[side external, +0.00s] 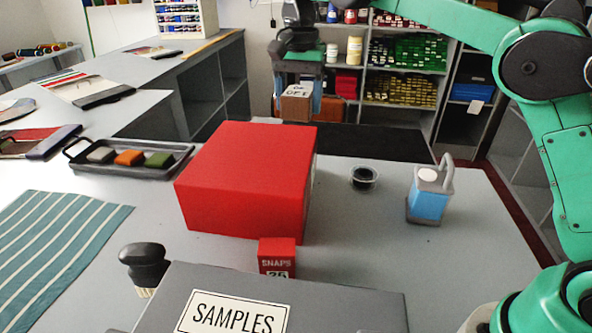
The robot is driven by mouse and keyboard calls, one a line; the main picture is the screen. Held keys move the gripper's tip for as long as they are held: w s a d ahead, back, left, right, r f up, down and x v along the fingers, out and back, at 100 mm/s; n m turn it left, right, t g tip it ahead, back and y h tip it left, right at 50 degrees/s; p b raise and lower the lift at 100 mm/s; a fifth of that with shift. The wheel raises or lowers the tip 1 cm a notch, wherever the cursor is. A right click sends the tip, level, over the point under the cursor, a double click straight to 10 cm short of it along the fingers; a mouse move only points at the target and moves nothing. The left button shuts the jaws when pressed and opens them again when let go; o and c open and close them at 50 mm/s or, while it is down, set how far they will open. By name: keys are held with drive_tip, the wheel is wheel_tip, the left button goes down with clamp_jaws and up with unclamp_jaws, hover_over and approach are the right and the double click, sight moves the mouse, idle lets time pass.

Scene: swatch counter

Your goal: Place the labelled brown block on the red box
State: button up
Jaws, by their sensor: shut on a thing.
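The brown block (294,109) has a white label with dark lettering on its upper part. My gripper (297,100) points down and is shut on the block, with a finger on either side. The block is held up in the air and appears just beyond the far right edge of the large red box (240,170). The exact gap between block and box cannot be told from this one view. The red box sits on the grey counter, and its flat top is bare.
A tray (176,172) with coloured blocks lies left of the box. A small red SNAPS box (277,257) and a grey SAMPLES case (330,306) are in front. A dark cup (363,180) and a blue-grey handled container (428,200) stand to the right.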

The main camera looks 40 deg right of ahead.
sight(282, 95)
drive_tip(key=a+n, duration=0.1)
drive_tip(key=a, duration=0.2)
drive_tip(key=shift+a+f, duration=0.1)
drive_tip(key=shift+f, duration=0.05)
wheel_tip(282, 95, down, 3)
drive_tip(key=shift+a+f, duration=0.1)
drive_tip(key=shift+a, duration=0.05)
drive_tip(key=shift+f, duration=2.3)
drive_tip(key=o, duration=1.3)
drive_tip(key=shift+f, duration=0.15)
